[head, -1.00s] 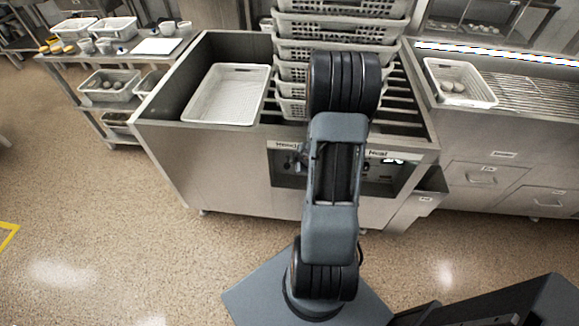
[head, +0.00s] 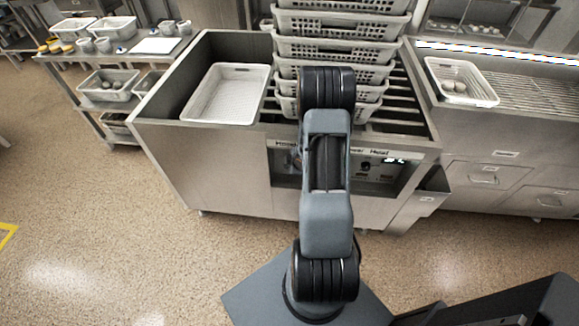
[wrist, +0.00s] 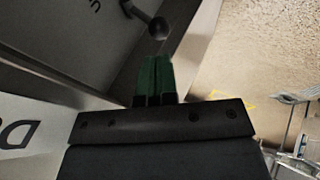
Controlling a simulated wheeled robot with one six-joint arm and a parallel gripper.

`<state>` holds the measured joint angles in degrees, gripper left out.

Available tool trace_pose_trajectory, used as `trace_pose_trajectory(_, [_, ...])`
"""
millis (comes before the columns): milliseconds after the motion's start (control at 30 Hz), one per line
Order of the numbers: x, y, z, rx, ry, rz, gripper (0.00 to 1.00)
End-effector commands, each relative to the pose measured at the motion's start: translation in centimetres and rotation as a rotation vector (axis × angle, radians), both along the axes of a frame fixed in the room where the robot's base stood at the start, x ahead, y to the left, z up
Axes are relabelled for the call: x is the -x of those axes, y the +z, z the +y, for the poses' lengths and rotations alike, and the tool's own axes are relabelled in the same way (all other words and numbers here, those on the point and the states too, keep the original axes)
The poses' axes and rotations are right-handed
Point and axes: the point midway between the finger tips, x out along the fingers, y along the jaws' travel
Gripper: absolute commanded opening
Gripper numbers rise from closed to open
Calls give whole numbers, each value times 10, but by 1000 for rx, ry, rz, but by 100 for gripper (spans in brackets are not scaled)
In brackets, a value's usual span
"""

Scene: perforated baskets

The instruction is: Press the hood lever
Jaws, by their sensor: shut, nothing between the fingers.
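In the wrist view, a lever with a dark round knob (wrist: 158,27) sticks out from a metal panel at the top. My gripper (wrist: 155,62) has green fingers pressed together and empty. Its tips lie just below the knob in the picture, close to it; I cannot tell whether they touch. In the head view, the control panel (head: 284,177) is on the front of the steel counter, with labels partly legible as Hood, Power and Heat. My arm covers the middle of this panel and hides my gripper. The lever is not clear there.
A stack of perforated baskets (head: 335,47) stands on the counter behind my arm. A white basket (head: 225,95) lies at its left. Another basket with round items (head: 459,97) sits on the right counter. A side bin (head: 421,205) juts out right of the panel. Floor at left is clear.

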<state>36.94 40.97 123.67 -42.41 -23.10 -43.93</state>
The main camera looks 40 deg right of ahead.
Motion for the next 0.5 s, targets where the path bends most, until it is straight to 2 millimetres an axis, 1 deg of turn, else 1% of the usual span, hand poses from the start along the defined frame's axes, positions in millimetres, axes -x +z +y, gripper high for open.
trace_pose_trajectory(33, [-5, -9, -1, -1, 1, 2, 0])
trace_pose_trajectory(233, [-20, -30, -3, 0, 1, 2, 0])
trace_pose_trajectory(500, [-31, -43, -5, 0, -1, 0, 0])
